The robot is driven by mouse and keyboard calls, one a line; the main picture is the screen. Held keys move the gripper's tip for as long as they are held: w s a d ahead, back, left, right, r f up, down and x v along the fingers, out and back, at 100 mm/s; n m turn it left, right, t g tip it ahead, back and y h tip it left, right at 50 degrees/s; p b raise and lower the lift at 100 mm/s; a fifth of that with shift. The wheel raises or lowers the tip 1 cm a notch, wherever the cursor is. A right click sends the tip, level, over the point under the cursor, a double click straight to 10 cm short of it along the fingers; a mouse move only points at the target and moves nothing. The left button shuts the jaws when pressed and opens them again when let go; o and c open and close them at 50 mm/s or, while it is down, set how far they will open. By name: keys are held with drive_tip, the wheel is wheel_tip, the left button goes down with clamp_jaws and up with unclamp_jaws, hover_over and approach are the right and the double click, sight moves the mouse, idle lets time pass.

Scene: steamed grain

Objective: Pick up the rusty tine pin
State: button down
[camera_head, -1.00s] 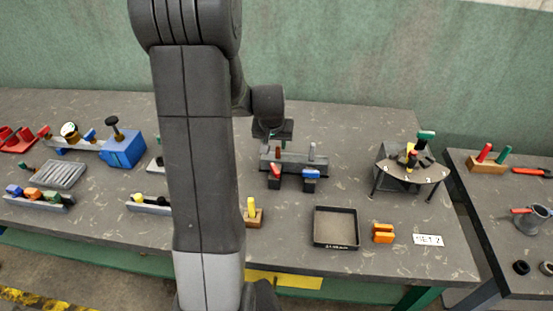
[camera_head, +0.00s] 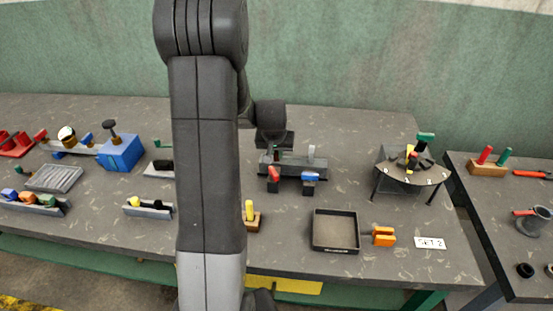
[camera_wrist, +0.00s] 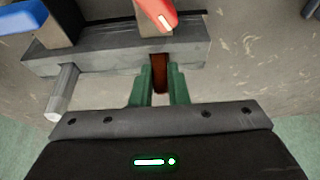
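The rusty tine pin (camera_wrist: 160,74) is a short brown-red post at the near side of the grey slotted holder (camera_wrist: 115,53) in the wrist view. My gripper (camera_wrist: 160,80) has green fingers standing on either side of the pin; any gap to it is too small to tell. In the head view my gripper (camera_head: 271,150) is low at the left part of the holder (camera_head: 300,165), and the rusty pin is hidden there. A pale grey pin (camera_head: 311,153) stands upright at the right of the holder; it also shows in the wrist view (camera_wrist: 62,95).
A red-handled piece (camera_head: 273,174) and a blue-handled piece (camera_head: 309,177) stand at the holder's front. A round stand (camera_head: 412,168) is to the right.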

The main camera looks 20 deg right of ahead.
wheel_tip(320, 180, up, 10)
drive_tip(key=p, duration=0.6)
drive_tip(key=shift+s, duration=0.1)
idle(0.3)
